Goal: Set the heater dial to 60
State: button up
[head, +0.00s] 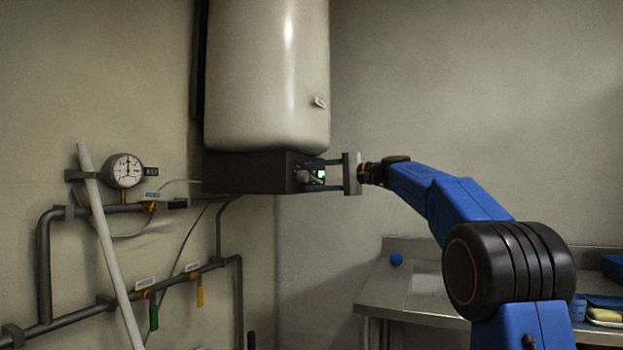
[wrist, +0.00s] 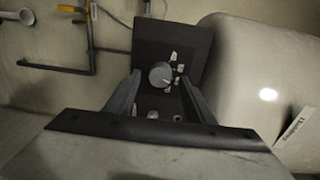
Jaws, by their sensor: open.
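The heater is a large pale tank (head: 268,80) with a dark control box (head: 245,172) under it. In the wrist view, the box's panel (wrist: 155,40) carries a round grey dial (wrist: 160,75) with a light pointer mark and small pale labels around its right side. The label numbers are too small to read. My gripper (head: 312,175) is at the box's right face, its fingers pointing at the panel. In the wrist view my gripper (wrist: 160,88) is open, with one finger on each side of the dial. I cannot tell whether the fingers touch it.
A pressure gauge (head: 125,170), pipes with green (head: 153,317) and yellow (head: 200,290) valve handles and a leaning white pole (head: 108,240) are on the left.

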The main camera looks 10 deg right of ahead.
jog(key=v, duration=1.5)
jog(key=shift+s+d, duration=0.25)
jog(key=shift+d, duration=0.05)
jog(key=s+a+f+n+g+h, duration=0.1)
jog(key=s+a+f+h, duration=0.1)
jog(key=s+a+f, duration=0.4)
jog(key=s+a+f+g+h, duration=0.2)
jog(key=s+a+f+h, duration=0.1)
jog(key=s+f, duration=0.6)
jog(key=s+a+f+n+g+h, duration=0.1)
jog(key=s+a+f+h, duration=0.1)
jog(key=s+a+f, duration=0.5)
jog(key=s+d+f+n+h, duration=0.2)
jog(key=s+d+f+h, duration=0.1)
jog(key=s+f, duration=0.9)
jog(key=s+d+f+n+g+h, duration=0.1)
jog(key=s+d+f+n+h, duration=0.2)
jog(key=s+f, duration=0.9)
notch_tip(320, 180, down, 6)
jog(key=shift+s+d+r+g+h, duration=0.15)
jog(key=shift+s+d+g+h, duration=0.2)
jog(key=shift+d+h, duration=0.45)
jog(key=shift+d, duration=0.15)
